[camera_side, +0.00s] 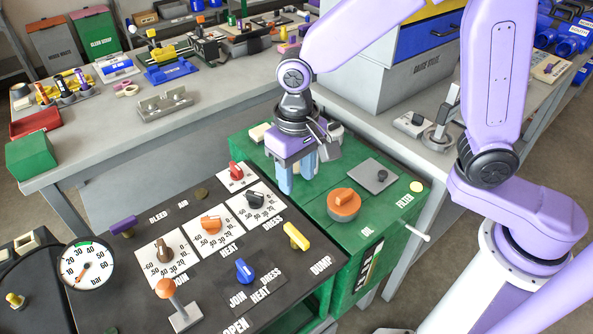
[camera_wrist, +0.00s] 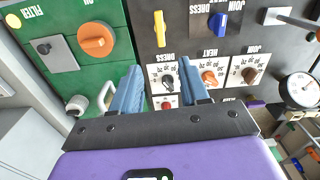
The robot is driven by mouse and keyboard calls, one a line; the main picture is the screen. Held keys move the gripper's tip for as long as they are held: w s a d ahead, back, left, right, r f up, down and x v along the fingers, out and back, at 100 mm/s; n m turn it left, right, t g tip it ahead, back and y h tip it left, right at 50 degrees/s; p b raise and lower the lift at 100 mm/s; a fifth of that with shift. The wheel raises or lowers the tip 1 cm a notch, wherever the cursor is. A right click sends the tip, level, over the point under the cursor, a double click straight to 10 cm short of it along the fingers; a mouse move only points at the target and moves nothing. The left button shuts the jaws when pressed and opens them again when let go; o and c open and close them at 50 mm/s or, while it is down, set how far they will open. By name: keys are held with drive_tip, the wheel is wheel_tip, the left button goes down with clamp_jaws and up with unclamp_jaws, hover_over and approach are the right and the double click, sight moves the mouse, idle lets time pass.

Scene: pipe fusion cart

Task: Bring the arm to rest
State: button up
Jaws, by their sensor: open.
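My gripper (camera_side: 296,178) is open and empty, with blue fingers pointing down above the seam between the black control panel and the green cabinet. In the wrist view the two blue fingers (camera_wrist: 160,92) stand apart with nothing between them. The black panel (camera_side: 197,203) carries a black dress knob (camera_side: 254,199), an orange heat knob (camera_side: 210,224), a brown join knob (camera_side: 164,251), a red knob (camera_side: 236,170), a blue selector (camera_side: 244,270) and a yellow dump handle (camera_side: 296,236). Whether the fingers touch anything below cannot be told.
The green cabinet (camera_side: 300,211) has an orange oil cap (camera_side: 344,203) and a grey filter plate (camera_side: 373,176). An orange-topped lever (camera_side: 167,289) rises from the panel front. A gauge (camera_side: 86,265) stands at left. Grey benches (camera_side: 110,133) lie behind, holding fixtures and bins.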

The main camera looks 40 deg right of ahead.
drive_tip(key=s+d+r+n, duration=0.2)
drive_tip(key=s+d+n, duration=0.4)
drive_tip(key=s+d, duration=0.3)
drive_tip(key=s+d+r+n, duration=0.1)
drive_tip(key=s+d+n, duration=0.4)
drive_tip(key=s+d, duration=0.4)
drive_tip(key=shift+s+r+n, duration=0.4)
drive_tip(key=shift+s, duration=0.2)
drive_tip(key=shift+w, duration=0.1)
idle(1.6)
drive_tip(key=m, duration=1.2)
hover_over(296, 233)
wheel_tip(296, 233, down, 4)
drive_tip(key=shift+m, duration=0.3)
wheel_tip(296, 233, down, 17)
drive_tip(key=shift+f, duration=0.1)
